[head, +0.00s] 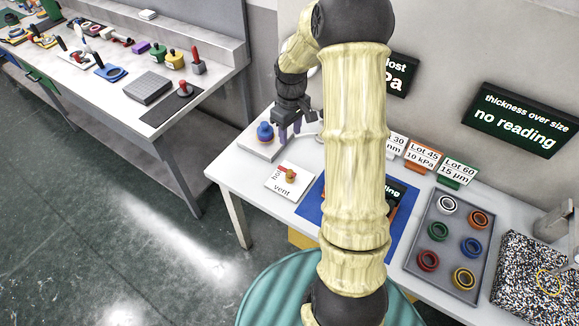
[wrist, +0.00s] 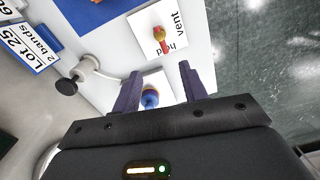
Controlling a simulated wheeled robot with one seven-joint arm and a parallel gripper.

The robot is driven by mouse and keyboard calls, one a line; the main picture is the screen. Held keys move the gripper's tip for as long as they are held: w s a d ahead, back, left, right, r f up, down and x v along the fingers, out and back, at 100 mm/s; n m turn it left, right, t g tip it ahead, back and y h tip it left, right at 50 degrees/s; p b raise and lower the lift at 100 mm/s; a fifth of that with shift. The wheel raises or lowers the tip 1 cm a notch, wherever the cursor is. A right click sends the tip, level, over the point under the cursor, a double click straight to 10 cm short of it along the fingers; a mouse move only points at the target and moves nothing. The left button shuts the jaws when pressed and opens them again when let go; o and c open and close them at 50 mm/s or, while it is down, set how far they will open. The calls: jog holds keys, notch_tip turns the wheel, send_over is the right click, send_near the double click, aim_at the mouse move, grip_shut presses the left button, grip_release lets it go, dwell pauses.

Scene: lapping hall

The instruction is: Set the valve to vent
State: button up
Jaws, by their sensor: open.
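The valve (head: 290,175) has a red lever on a brass-coloured body. It sits on a white plate (head: 274,186) lettered "hold" and "vent", near the table's front left edge. In the wrist view the valve (wrist: 159,36) is ahead of the fingertips, and its red lever end points toward "hold", which is partly covered. My gripper (head: 289,134) is open and empty, with purple fingers pointing down, behind the valve plate and apart from it. In the wrist view my gripper (wrist: 159,74) has a blue knob (wrist: 150,98) showing between its fingers.
The blue knob (head: 265,132) stands on a pale block left of my gripper. A curved white fitting with a dark knob (wrist: 68,88) is nearby. A blue mat (head: 311,206) lies right of the plate. A grey tray (head: 432,222) of coloured rings is further right.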

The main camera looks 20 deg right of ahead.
aim_at(290, 171)
jog(key=shift+f, duration=0.1)
notch_tip(290, 171, down, 17)
jog(key=p, duration=0.3)
jog(key=shift+a+f, duration=0.1)
jog(key=shift+a, duration=0.05)
jog(key=shift+s, duration=0.1)
grip_shut()
